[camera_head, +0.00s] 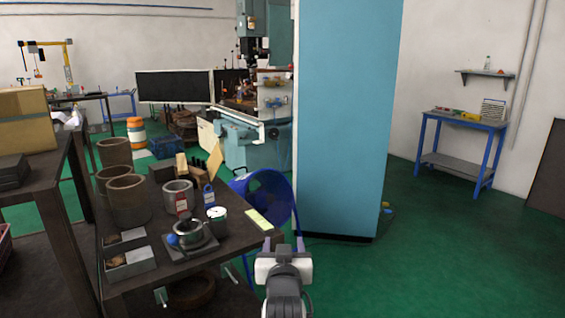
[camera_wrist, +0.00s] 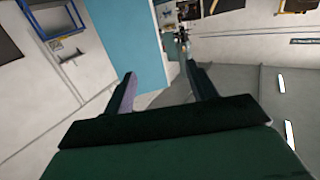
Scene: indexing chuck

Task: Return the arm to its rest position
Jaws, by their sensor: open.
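My gripper (camera_head: 283,244) is at the bottom centre of the head view, just beyond the right corner of the dark workbench (camera_head: 150,275). Its two fingers stand apart with nothing between them. In the wrist view my gripper (camera_wrist: 162,88) also shows two spread, empty fingers, with a tilted view of the room beyond. The indexing chuck (camera_head: 188,232) appears to be the round metal device on a square base on the bench, left of my gripper. A blue knob sits at its side. My gripper is apart from it.
Metal cylinders (camera_head: 128,198), a grey can (camera_head: 178,197), a white cup (camera_head: 217,220) and a yellow-green block (camera_head: 258,220) stand on the bench. A blue drum (camera_head: 268,192) is behind its corner. A tall blue cabinet (camera_head: 345,120) stands ahead. Green floor (camera_head: 430,260) is clear at right.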

